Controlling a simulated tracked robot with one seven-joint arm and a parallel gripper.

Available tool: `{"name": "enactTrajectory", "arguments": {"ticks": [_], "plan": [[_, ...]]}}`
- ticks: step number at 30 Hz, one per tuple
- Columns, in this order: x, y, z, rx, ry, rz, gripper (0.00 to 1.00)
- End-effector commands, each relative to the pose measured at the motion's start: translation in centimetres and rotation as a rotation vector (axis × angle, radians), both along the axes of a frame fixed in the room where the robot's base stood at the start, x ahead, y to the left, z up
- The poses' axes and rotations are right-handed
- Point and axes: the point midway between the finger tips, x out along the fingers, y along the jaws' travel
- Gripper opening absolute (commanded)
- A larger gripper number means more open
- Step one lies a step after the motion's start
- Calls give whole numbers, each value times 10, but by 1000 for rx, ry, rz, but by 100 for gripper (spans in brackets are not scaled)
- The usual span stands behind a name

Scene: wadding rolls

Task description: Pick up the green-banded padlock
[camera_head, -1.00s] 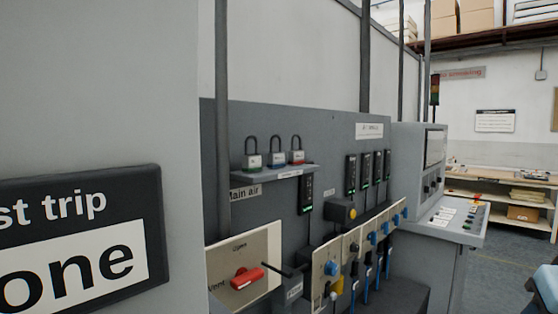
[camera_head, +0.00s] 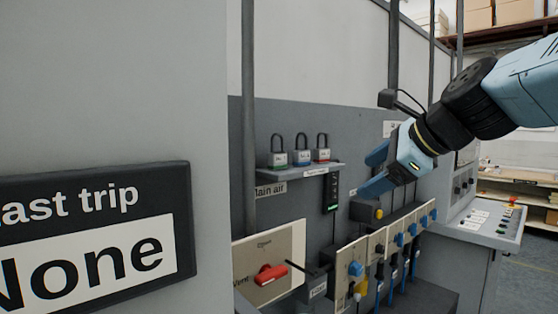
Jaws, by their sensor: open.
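The green-banded padlock (camera_head: 279,158) stands upright at the left end of a small grey shelf (camera_head: 301,171) on the grey panel, its shackle up. A blue-banded padlock (camera_head: 302,156) and a red-banded padlock (camera_head: 322,154) stand to its right on the same shelf. My gripper (camera_head: 369,172) has come in from the right with its blue fingers spread and pointing left. It is open and empty, in the picture to the right of the shelf and apart from the padlocks. It hides part of the panel behind it.
Below the shelf are a red-handled valve plate (camera_head: 268,273) and a row of blue knobs. A vertical grey pipe (camera_head: 248,120) runs left of the shelf. A "None" sign (camera_head: 90,240) is at the near left. A control console (camera_head: 480,222) stands at the right.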

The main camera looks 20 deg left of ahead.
Motion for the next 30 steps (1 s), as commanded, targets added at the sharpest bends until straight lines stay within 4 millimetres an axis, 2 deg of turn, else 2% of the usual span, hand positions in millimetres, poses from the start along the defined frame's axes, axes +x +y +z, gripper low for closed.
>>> {"name": "enactTrajectory", "arguments": {"ticks": [1,3,6,12,17,25,30], "plan": [[4,20,12,90,68,-31,79],[8,44,28,212,167,-79,79],[11,70,46,350,296,-128,79],[14,98,66,495,449,-178,79],[19,113,63,515,476,-186,79],[36,152,44,513,475,-184,79],[44,168,37,513,472,-186,79]]}}
